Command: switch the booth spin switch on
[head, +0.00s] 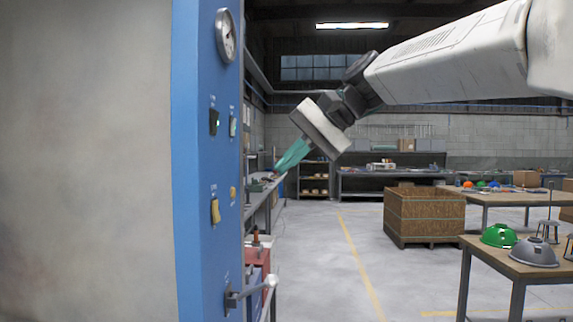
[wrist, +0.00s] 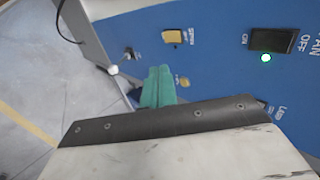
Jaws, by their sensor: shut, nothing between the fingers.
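The blue booth panel (head: 195,160) stands at the left, seen at a steep angle. A tan switch (head: 215,211) sits in its middle; it looks like the yellow switch (wrist: 174,37) at the top of the wrist view. Its label is too blurred to read surely as spin, and its setting cannot be told. My gripper (head: 279,169) has teal fingers, shut and empty, pointing down-left beside the panel's right edge. In the wrist view the fingers (wrist: 158,78) appear below the yellow switch, apparently apart from it.
A black fan switch (wrist: 272,40) has a lit green lamp (wrist: 265,58) beside it. A small yellow knob (wrist: 184,82) lies near the fingers. A gauge (head: 226,36) is above, a lever (head: 250,292) sticks out below. A wooden crate (head: 424,215) stands beyond open floor.

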